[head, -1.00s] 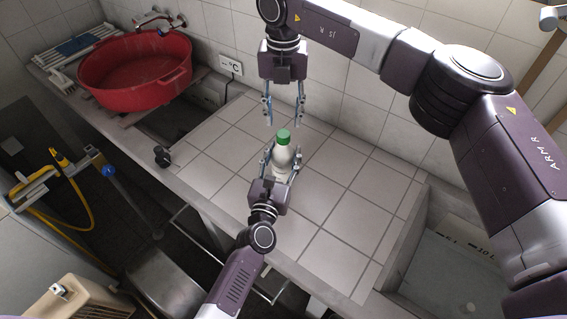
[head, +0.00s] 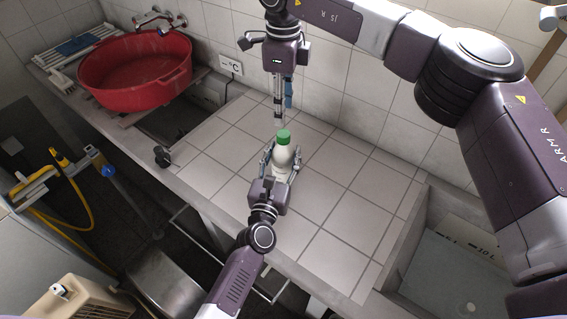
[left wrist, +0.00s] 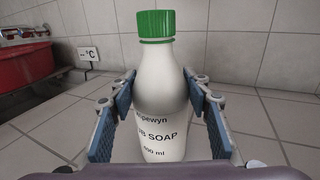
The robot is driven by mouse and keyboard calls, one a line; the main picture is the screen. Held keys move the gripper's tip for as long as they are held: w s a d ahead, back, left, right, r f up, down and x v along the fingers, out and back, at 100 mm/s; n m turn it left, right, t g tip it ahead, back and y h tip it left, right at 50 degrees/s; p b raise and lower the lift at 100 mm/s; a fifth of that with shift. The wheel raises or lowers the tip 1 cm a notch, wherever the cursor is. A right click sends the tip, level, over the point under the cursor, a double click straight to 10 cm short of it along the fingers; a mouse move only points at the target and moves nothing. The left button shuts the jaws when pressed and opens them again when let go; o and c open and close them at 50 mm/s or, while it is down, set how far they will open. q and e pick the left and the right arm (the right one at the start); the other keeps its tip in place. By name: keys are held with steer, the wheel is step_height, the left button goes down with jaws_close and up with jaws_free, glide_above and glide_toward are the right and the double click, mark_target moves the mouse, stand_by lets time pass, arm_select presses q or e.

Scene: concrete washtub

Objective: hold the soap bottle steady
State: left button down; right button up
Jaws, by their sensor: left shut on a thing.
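The white soap bottle (head: 283,156) with a green cap stands upright on the tiled counter; it also fills the middle of the left wrist view (left wrist: 160,100), its label partly visible. My left gripper (head: 281,163) is shut on the bottle's body, one blue-padded finger on each side, as the left wrist view shows too. My right gripper (head: 284,110) points down just above the green cap (head: 284,136), apart from it. Its fingers stand nearly one behind the other, with the far blue pad showing past the near finger, so it looks open and empty.
A red tub (head: 135,72) stands at the back left near the wall taps. A wall box (head: 231,65) with a °C sign is behind the counter. A sunken basin (head: 450,265) lies at the right. The tiles (head: 345,195) right of the bottle are clear.

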mark_target(283, 133)
steer(key=shift+f, duration=0.1)
steer(key=shift+f, duration=3.95)
steer(key=shift+c, duration=0.2)
jaws_close()
steer(key=shift+o, duration=1)
jaws_free()
steer(key=shift+r, duration=0.1)
